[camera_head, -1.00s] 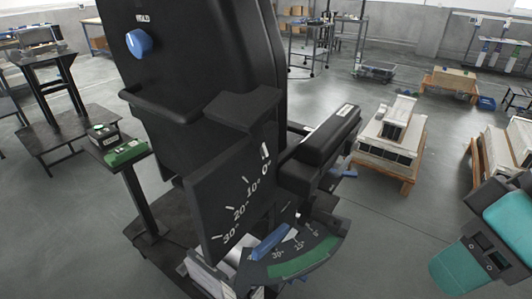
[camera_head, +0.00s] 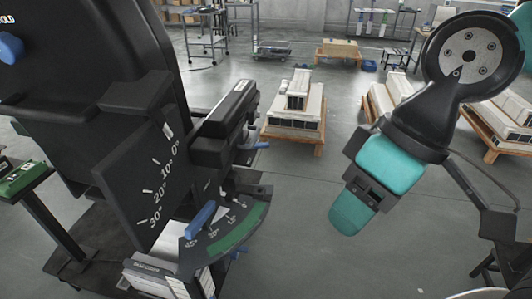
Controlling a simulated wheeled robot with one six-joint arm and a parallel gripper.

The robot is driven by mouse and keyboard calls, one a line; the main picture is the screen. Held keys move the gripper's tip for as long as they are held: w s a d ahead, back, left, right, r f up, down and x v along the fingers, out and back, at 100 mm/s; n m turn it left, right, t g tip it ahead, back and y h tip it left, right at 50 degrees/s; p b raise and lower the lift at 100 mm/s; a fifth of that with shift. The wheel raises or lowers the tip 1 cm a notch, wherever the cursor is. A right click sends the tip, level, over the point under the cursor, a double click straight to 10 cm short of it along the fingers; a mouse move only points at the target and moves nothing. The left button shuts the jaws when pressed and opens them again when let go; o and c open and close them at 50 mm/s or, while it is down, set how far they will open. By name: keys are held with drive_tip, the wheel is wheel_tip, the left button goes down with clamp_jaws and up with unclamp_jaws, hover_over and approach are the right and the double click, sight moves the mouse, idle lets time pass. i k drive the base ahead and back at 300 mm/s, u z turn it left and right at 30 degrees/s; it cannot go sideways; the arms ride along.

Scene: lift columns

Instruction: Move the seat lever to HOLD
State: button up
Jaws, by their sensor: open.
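A large black seat (camera_head: 75,60) fills the left side. A round blue knob (camera_head: 10,48) is on its back at the left edge, under a small white label that seems to end in "OLD", cut off by the frame. A blue lever (camera_head: 201,220) lies over a curved scale (camera_head: 228,232) with a green band. I cannot tell which is the seat lever. My gripper (camera_head: 352,212), teal and black, is open and empty at right centre, well apart from the seat.
A black plate (camera_head: 140,185) marked 0° to 30° stands on the seat's side. A green box (camera_head: 22,178) is on a stand at the left. Pallets with pale blocks (camera_head: 295,115) stand on the floor behind. The floor between seat and gripper is clear.

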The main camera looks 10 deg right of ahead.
sight(262, 145)
drive_tip(key=k, duration=0.3)
drive_tip(key=z, duration=1.85)
drive_tip(key=i, duration=1.45)
drive_tip(key=u, duration=2.6)
